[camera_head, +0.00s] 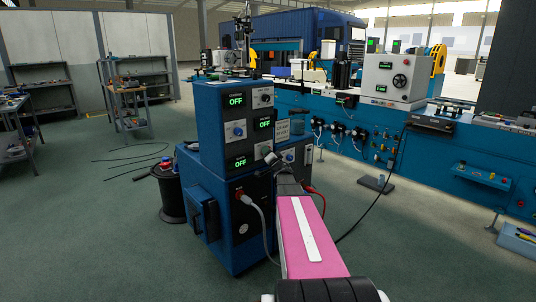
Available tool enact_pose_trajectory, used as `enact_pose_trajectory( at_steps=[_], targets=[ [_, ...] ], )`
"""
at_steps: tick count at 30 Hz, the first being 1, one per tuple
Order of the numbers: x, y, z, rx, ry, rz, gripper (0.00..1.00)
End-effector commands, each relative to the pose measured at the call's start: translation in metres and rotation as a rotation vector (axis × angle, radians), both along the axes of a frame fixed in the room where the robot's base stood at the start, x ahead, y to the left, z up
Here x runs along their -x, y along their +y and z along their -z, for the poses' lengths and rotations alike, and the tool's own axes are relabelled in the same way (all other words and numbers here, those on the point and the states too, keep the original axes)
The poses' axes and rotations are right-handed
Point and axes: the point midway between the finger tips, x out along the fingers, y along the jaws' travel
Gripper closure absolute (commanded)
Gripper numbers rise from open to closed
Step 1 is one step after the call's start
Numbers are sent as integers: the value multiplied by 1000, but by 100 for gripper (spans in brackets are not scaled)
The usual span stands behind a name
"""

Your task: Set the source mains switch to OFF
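The blue welding source cabinet (224,115) stands left of centre, with its front panels facing me. Three green displays on it read OFF: an upper one (236,100), a middle one (265,124) and a lower one (239,162). Small plates with knobs sit beside them, including an upper right knob (263,98) and a blue knob (238,130). I cannot tell which control is the mains switch. My pink arm reaches from the bottom toward the cabinet's lower right front. My gripper (274,163) appears small and dark there, near the lower knobs; its fingers and any contact are unclear.
The long blue welder bed (380,130) runs behind on the right. Shelves (43,88) stand at the left. Green floor is open at front left.

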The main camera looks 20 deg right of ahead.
Motion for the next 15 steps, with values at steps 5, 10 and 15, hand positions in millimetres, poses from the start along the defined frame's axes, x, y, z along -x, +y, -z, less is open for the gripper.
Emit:
enact_pose_trajectory(
  at_steps=[5, 10, 15],
  targets=[
    [0, 0, 0, 1, 0, 0, 85],
    [0, 0, 0, 18, -6, 0, 85],
    [0, -1, 1, 77, -28, 0, 85]
  ],
)
